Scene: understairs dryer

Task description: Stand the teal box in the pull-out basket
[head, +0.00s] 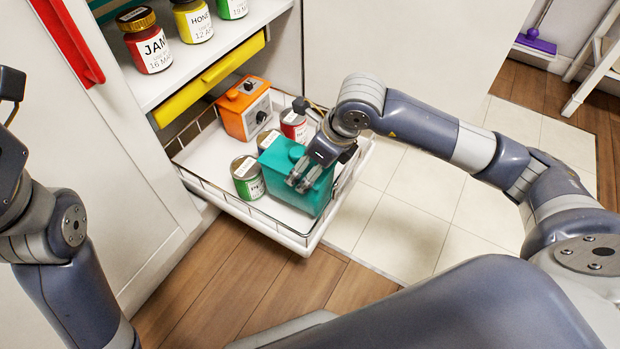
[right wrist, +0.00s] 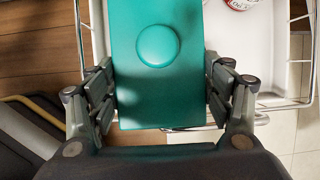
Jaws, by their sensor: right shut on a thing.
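The teal box (head: 284,184) is in the front right part of the pull-out basket in the head view. My right gripper (head: 304,179) is shut on it. In the right wrist view the teal box (right wrist: 158,85), with a round knob on top, lies between both fingers (right wrist: 160,95). The pull-out basket (head: 237,212) has a white floor and a wire rail, and is pulled out of the cabinet. I cannot tell whether the box's base touches the basket floor. My left arm shows at the left edge, but its gripper is out of view.
An orange box (head: 245,108), a green can (head: 248,178) and a red can (head: 294,126) stand in the basket near the teal box. Another can is partly hidden between them. A yellow drawer front (head: 212,78) and a shelf with jars (head: 148,40) are above.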

